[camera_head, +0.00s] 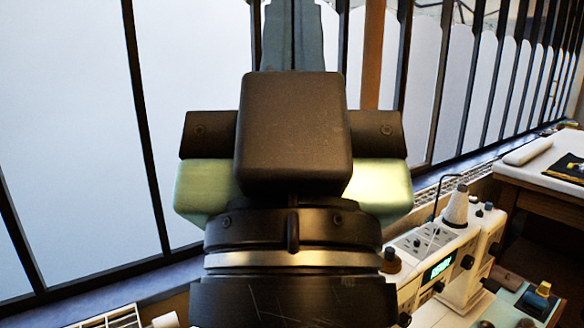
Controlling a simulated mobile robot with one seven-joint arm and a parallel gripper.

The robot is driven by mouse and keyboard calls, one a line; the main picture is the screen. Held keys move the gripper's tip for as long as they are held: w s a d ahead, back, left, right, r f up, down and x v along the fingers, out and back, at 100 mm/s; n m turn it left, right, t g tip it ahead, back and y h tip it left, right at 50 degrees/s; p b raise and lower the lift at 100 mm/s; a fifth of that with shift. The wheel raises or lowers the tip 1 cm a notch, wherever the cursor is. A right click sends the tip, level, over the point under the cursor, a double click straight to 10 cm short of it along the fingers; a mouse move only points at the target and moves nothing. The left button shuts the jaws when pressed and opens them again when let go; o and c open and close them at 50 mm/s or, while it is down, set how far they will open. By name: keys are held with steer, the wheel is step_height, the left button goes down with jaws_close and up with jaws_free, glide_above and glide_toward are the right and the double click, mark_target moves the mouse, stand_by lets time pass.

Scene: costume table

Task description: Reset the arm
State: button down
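My gripper (293,22) shows from behind in the head view, raised in the middle of the picture and pointing up toward the top edge. A dark boxy block on its back hides the lower part of the fingers. The two grey-green fingers stand close together above that block, with only a thin dark line between them. I see no object held, and the far side of the fingers is hidden. The pale green hand body (205,185) and the black wrist below it cover the centre.
A window with dark bars (148,150) fills the background. A white sewing machine (440,262) with a cone-shaped spool (456,207) stands at lower right, close to my wrist in the picture. Another table (550,175) with a dark item on it is at far right. A white rack (108,318) shows at bottom left.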

step_height(320, 180, up, 15)
steer(key=p, duration=1.2)
steer(key=shift+f, duration=0.2)
